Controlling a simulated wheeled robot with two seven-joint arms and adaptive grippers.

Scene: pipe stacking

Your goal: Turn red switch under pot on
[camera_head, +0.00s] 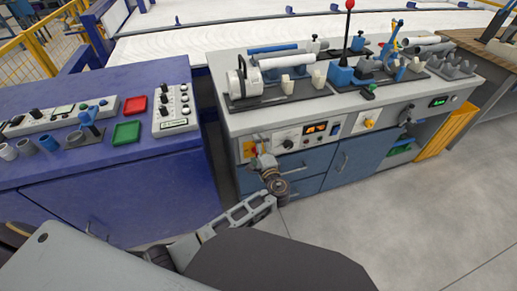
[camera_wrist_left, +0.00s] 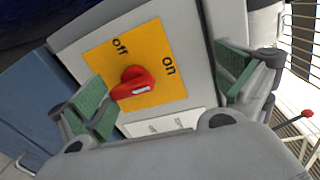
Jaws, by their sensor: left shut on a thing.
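The red switch (camera_wrist_left: 132,88) sits on a yellow plate (camera_wrist_left: 170,92) marked "off" and "on" in the left wrist view. Which mark its knob points to is hard to tell. In the head view the yellow plate (camera_head: 249,149) is at the left end of the grey bench's front, partly hidden by my left gripper (camera_head: 262,160). In the left wrist view the green-padded fingers (camera_wrist_left: 165,92) lie on both sides of the switch. The gripper is shut on the switch, though pad contact is not clearly visible. My right gripper is out of view.
The grey bench (camera_head: 300,118) carries white pipes and a red-knobbed lever (camera_head: 349,5). Its front has a dial panel (camera_head: 290,140) and drawers beside the plate. A blue cabinet (camera_head: 120,185) stands to the left. Open floor (camera_head: 400,235) lies to the right.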

